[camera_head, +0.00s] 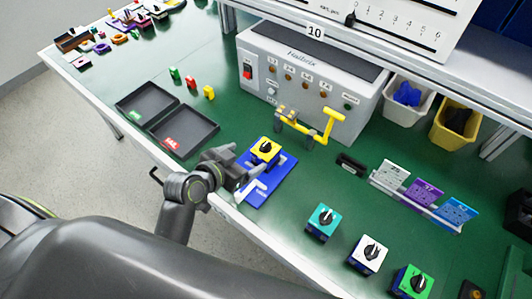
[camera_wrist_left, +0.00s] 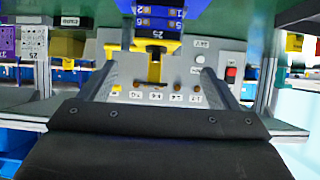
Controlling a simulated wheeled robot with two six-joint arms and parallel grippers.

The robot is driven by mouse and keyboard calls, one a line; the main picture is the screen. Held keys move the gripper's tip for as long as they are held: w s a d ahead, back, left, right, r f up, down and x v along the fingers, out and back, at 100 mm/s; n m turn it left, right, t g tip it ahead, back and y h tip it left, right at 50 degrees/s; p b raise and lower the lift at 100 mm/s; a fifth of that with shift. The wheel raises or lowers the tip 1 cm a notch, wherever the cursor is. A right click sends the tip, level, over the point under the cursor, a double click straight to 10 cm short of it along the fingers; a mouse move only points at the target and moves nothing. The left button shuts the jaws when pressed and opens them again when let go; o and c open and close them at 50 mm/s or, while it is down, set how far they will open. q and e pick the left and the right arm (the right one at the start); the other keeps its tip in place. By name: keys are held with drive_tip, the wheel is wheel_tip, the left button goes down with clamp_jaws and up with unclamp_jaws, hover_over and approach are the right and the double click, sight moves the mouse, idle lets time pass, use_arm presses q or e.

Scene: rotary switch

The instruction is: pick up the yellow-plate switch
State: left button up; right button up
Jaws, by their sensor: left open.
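The yellow-plate switch (camera_head: 265,151) has a black knob on top and stands on a blue base plate (camera_head: 283,178) near the table's front edge. My left gripper (camera_head: 247,180) is at the near-left side of this switch, low over the blue plate. In the left wrist view, turned upside down, the switch's blue labelled body and yellow plate (camera_wrist_left: 150,44) show beyond and between the two spread fingers (camera_wrist_left: 158,82). The fingers are open and nothing is gripped. Exact contact with the switch cannot be told. My right gripper is not in view.
Teal (camera_head: 323,221), white (camera_head: 368,253) and green (camera_head: 412,281) switches stand to the right. A grey control box (camera_head: 310,85) with a yellow fixture (camera_head: 318,128) stands behind. Black trays (camera_head: 185,130) lie to the left. A card rack (camera_head: 418,200) stands at right.

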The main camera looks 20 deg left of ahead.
sight(260, 151)
use_arm(q)
drive_tip(key=x, duration=0.5)
drive_tip(key=shift+d+p+x, duration=0.15)
drive_tip(key=shift+p+x, duration=0.25)
drive_tip(key=shift+x, duration=0.55)
drive_tip(key=shift+d+p+x, duration=0.15)
drive_tip(key=shift+p+x, duration=0.25)
drive_tip(key=shift+x, duration=0.55)
drive_tip(key=shift+w+d+f, duration=0.1)
drive_tip(key=shift+w+f, duration=0.2)
drive_tip(key=shift+w, duration=0.2)
drive_tip(key=c, duration=1.2)
drive_tip(key=shift+r, duration=0.1)
